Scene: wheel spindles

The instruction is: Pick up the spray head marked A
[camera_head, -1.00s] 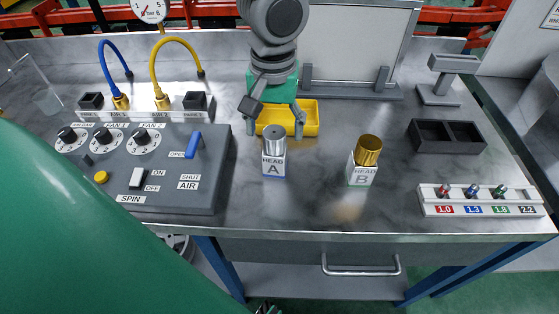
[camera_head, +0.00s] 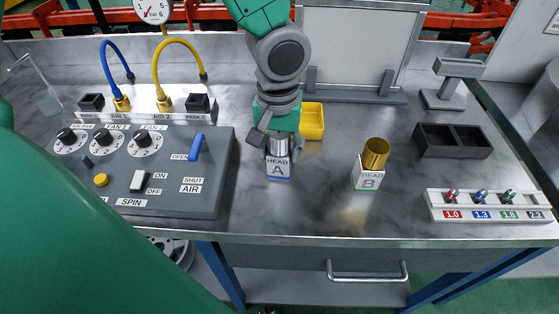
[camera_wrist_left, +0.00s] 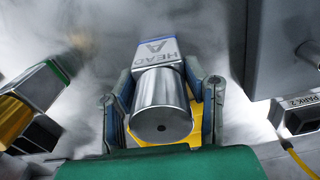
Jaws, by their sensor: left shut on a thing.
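The spray head marked A is a silver cylinder (camera_head: 278,146) in a white block labelled HEAD A (camera_head: 278,169), standing on the bench. My left gripper (camera_head: 279,148) is lowered over it from behind, with a finger on each side of the silver cylinder. In the left wrist view the silver head (camera_wrist_left: 160,105) sits between the two fingers, and the gripper is shut on it. The block still rests on the bench under the head. My right gripper is not in view.
The gold head B (camera_head: 375,154) stands in its own block to the right. A yellow tray (camera_head: 312,122) is behind. The grey control panel (camera_head: 190,205) is close on the left. A dark two-part box (camera_head: 452,140) and a nozzle rack (camera_head: 490,206) are on the right.

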